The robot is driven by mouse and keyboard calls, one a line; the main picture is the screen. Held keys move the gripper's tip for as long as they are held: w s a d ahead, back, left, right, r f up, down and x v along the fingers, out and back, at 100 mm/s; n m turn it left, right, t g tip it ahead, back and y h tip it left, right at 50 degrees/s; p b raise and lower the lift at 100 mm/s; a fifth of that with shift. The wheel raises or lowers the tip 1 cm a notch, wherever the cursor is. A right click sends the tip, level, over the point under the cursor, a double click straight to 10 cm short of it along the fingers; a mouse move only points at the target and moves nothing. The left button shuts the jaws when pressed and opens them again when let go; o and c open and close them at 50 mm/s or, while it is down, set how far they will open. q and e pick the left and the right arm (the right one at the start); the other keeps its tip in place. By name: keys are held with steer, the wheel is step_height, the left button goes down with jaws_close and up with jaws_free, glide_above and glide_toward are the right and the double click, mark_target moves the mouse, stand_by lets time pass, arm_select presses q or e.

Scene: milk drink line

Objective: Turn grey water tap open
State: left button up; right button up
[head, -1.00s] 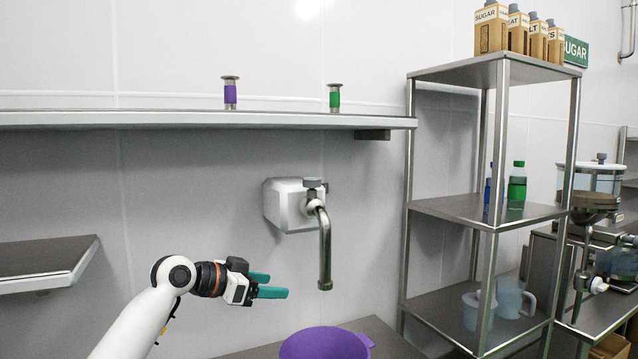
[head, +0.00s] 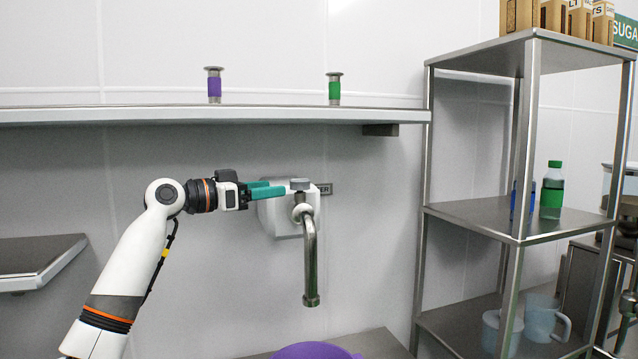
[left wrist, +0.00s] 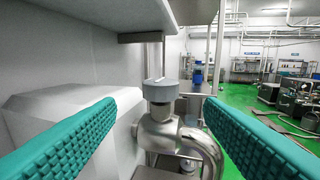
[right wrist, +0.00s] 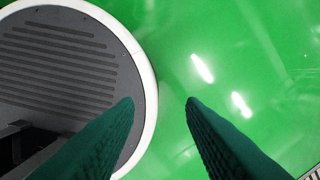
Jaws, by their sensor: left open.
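The water tap (head: 310,255) is a metal spout curving down from a white box (head: 278,217) on the wall. Its grey knob (head: 300,184) sits on top; in the left wrist view the knob (left wrist: 161,90) stands ahead, between the two fingers. My left gripper (head: 275,189) is open, with teal fingers pointing right at knob height, their tips just short of the knob. In the left wrist view the fingers (left wrist: 160,115) are wide apart and hold nothing. My right gripper (right wrist: 160,102) shows only in its own wrist view, open and empty above the green floor.
A purple bucket (head: 310,351) stands below the spout. A wall shelf (head: 210,115) with a purple-banded and a green-banded shaker runs above the tap. A metal rack (head: 480,220) with bottles and jugs stands to the right. A small shelf (head: 40,262) is at left.

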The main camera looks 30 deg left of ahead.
mark_target(307, 184)
arm_select(q)
steer(key=p+x, duration=0.1)
steer(key=x, duration=0.1)
steer(key=p+x, duration=0.1)
steer(key=x, duration=0.1)
steer(key=shift+r, duration=0.4)
steer(key=p+x, duration=0.2)
steer(key=x, duration=0.3)
steer(key=shift+f, duration=0.2)
steer(key=shift+w+d+f, duration=0.1)
steer(key=shift+w+d, duration=0.15)
steer(key=shift+w, duration=0.25)
steer(key=shift+w+p, duration=0.1)
steer(key=shift+p, duration=0.2)
arm_select(e)
steer(key=r, duration=0.1)
steer(key=s+a+r, duration=0.1)
steer(key=r, duration=0.3)
steer(key=shift+s+a, duration=0.15)
steer(key=shift+s, duration=0.1)
arm_select(q)
steer(key=shift+d, duration=0.1)
steer(key=c, duration=1)
steer(key=shift+o, duration=0.2)
arm_select(e)
steer(key=shift+s+d, duration=0.2)
steer(key=shift+s, duration=0.05)
